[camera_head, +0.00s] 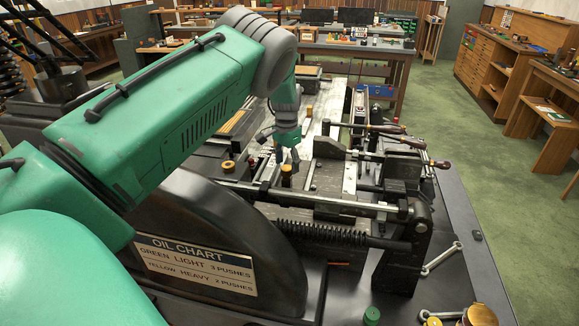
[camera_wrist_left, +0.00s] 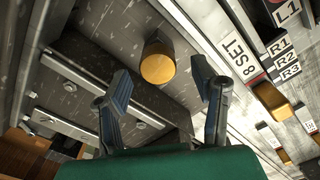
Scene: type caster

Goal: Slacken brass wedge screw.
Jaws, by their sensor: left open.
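A round brass screw head (camera_wrist_left: 158,68) stands on dark grey metal in the left wrist view. In the head view a brass knob (camera_head: 287,169) that looks like the same screw stands on the machine just below my left gripper (camera_head: 287,154). My left gripper, also in the left wrist view (camera_wrist_left: 161,85), is open and empty. Its two dark fingers lie either side of the brass head, apart from it. The gap in depth is hard to judge. My right gripper is not in view.
A second brass knob (camera_head: 228,166) stands left of the gripper. A plate marked "SET 8" (camera_wrist_left: 240,56) and a brass block (camera_wrist_left: 271,97) lie to the right in the wrist view. A long spring (camera_head: 310,232) and wooden-handled levers (camera_head: 400,140) are nearby on the machine.

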